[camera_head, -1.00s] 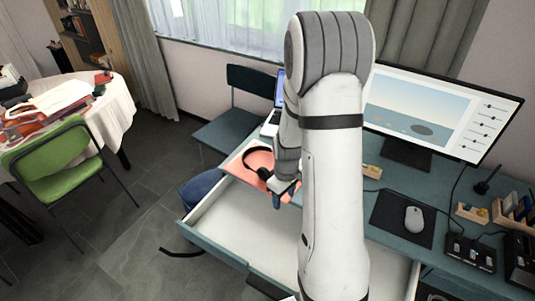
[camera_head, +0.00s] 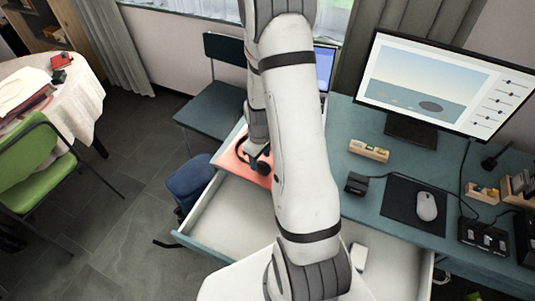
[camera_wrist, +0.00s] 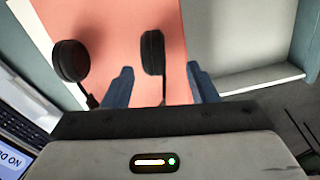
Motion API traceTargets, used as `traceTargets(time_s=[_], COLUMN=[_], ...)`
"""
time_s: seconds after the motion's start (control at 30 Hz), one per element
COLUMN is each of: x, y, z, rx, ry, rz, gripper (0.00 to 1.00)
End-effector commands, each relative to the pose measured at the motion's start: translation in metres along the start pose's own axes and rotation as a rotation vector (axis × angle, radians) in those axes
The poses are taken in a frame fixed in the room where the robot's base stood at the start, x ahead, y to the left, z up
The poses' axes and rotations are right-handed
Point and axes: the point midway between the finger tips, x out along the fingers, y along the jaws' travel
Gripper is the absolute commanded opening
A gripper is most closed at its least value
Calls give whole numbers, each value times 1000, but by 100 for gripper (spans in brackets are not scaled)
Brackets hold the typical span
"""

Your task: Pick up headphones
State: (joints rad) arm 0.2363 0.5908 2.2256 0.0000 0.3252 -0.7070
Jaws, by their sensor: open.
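The black headphones lie on a salmon-pink mat (camera_wrist: 112,25). In the wrist view one ear cup (camera_wrist: 70,60) is to the left, outside my fingers. The other ear cup (camera_wrist: 152,50) stands in line with the gap between the fingers, just beyond their tips. My gripper (camera_wrist: 160,85) is open, with a blue finger on each side of that gap and nothing clasped. Part of the headphones is hidden behind the gripper body. In the head view, the headband (camera_head: 240,150) shows at the mat's left side, partly covered by my arm.
A laptop (camera_head: 324,68), a monitor (camera_head: 430,80), a mouse (camera_head: 427,206) and small desk items stand to the right. A chair (camera_head: 215,105) is behind the mat.

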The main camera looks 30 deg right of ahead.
Motion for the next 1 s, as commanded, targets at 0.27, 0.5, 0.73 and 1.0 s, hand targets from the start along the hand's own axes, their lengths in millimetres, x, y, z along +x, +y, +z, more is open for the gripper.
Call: traceTargets(time_s=[0.27, 0.5, 0.73, 1.0], x=[31, 46, 46, 46], y=[8, 9, 10, 10], z=[-2, -2, -2, -2], rx=[11, 13, 14, 14], ry=[-3, 0, 0, 0], rz=[-3, 0, 0, 0], gripper=[53, 53, 50, 28])
